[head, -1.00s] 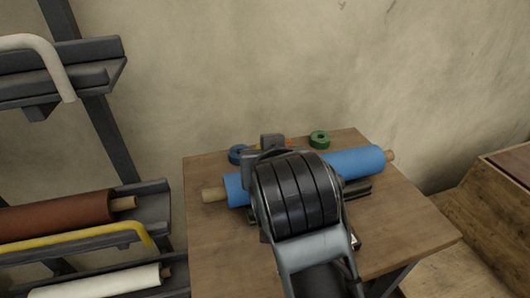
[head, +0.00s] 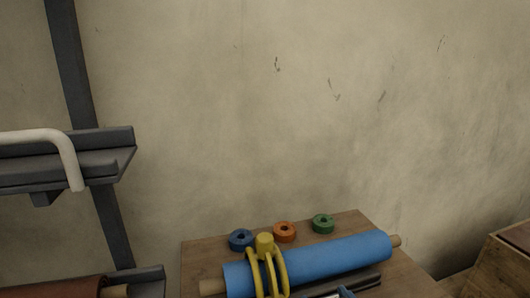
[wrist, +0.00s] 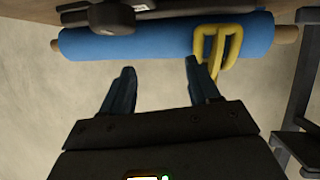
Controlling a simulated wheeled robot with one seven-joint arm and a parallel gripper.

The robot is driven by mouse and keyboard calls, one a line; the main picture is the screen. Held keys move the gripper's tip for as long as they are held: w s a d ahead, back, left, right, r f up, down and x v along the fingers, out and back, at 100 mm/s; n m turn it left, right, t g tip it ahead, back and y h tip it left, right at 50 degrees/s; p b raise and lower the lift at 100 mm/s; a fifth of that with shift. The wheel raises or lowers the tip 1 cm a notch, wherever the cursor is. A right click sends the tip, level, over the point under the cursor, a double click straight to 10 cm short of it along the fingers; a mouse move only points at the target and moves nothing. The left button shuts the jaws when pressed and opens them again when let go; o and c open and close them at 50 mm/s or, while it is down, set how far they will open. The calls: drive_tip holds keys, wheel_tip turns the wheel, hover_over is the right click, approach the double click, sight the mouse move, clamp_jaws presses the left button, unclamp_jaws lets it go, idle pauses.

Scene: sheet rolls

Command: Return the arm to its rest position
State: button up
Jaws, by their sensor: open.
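My gripper (wrist: 158,82) shows in the wrist view with its two dark fingers spread apart and nothing between them. Beyond the fingertips lies a blue sheet roll (wrist: 150,40), apart from them. In the head view the blue roll (head: 320,263) lies across the wooden table (head: 205,257), its bare core ends sticking out. A yellow looped piece (head: 265,265) sits around the roll near its left end. It also shows in the wrist view (wrist: 217,45), close to the right finger.
Blue (head: 240,240), orange (head: 285,231) and green (head: 322,223) tape rings stand behind the roll. A dark metal rack (head: 75,165) with a white hooked bar (head: 65,150) and a brown roll (head: 60,289) is at left. A wooden box (head: 500,265) is at right.

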drive_tip(key=shift+n, duration=0.3)
drive_tip(key=s+d+f, duration=0.1)
drive_tip(key=s+d, duration=0.1)
drive_tip(key=s+d+f, duration=0.2)
drive_tip(key=s, duration=0.1)
drive_tip(key=s+d+f, duration=0.1)
drive_tip(key=s+d, duration=0.1)
drive_tip(key=shift+s+f, duration=0.25)
drive_tip(key=shift+f, duration=0.05)
drive_tip(key=s+d+f, duration=0.2)
drive_tip(key=s+d, duration=0.2)
drive_tip(key=s, duration=0.7)
drive_tip(key=s+r+m, duration=0.1)
drive_tip(key=s+r, duration=0.2)
drive_tip(key=s, duration=0.5)
drive_tip(key=s+d+r+m+t+h, duration=0.1)
drive_tip(key=s+r+m, duration=0.1)
drive_tip(key=s, duration=0.7)
drive_tip(key=shift+s+r+t, duration=0.25)
drive_tip(key=shift+r+t, duration=0.05)
drive_tip(key=shift+r, duration=0.3)
drive_tip(key=shift+o, duration=0.3)
